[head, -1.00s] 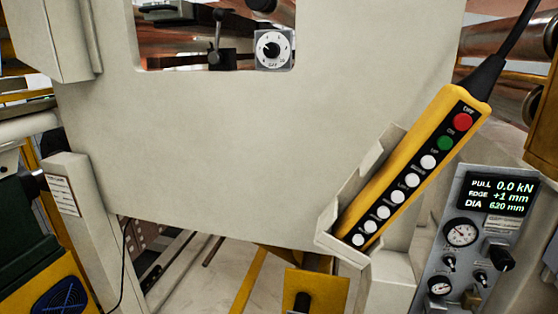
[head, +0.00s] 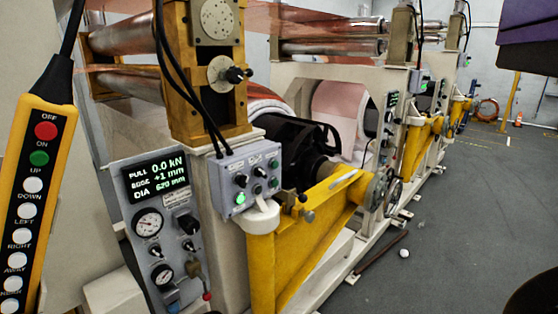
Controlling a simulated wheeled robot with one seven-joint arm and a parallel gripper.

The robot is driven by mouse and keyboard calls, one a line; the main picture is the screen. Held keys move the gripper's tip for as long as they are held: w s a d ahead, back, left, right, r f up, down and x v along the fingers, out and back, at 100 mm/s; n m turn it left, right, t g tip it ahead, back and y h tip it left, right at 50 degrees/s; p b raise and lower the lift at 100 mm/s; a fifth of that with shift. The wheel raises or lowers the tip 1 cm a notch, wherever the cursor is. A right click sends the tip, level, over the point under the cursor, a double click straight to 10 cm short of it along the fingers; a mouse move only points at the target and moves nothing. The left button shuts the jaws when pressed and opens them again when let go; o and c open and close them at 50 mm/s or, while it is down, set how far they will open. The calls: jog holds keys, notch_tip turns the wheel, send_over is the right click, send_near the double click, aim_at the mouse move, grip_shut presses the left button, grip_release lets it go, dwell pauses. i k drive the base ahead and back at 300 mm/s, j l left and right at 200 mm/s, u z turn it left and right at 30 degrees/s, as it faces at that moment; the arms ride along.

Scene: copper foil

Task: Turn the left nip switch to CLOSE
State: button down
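A grey switch box (head: 247,178) sits at the middle left on a pale bracket, beside the yellow arm of the machine. It carries several small black knobs and some lit green marks. Its lettering is too small to read, so I cannot tell which knob is the left nip switch or how it is set. A grey panel (head: 165,232) stands left of the box, with a display reading PULL 0.0 kN, EDGE +1 mm, DIA 620 mm, plus gauges and knobs. My gripper is not in view.
A yellow pendant (head: 33,190) hangs at the left edge. The yellow machine arm (head: 300,222) juts out right of the box. A dark bar (head: 381,254) and a small white ball (head: 404,253) lie on the grey floor (head: 455,225), which is largely open at the right.

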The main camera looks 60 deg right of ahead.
aim_at(242, 180)
jog(key=k+l, duration=0.1)
jog(key=l, duration=0.35)
jog(key=k+l+u, duration=0.1)
jog(key=l, duration=0.35)
jog(key=k+l, duration=0.1)
jog(key=l, duration=0.35)
jog(key=k+l+u, duration=0.1)
jog(key=l, duration=0.3)
jog(key=k+l, duration=0.1)
jog(key=l, duration=0.35)
jog(key=k+l+u, duration=0.1)
jog(key=l, duration=0.35)
jog(key=k+l, duration=0.15)
jog(key=l, duration=0.25)
jog(key=k+l+u, duration=0.1)
jog(key=l, duration=0.3)
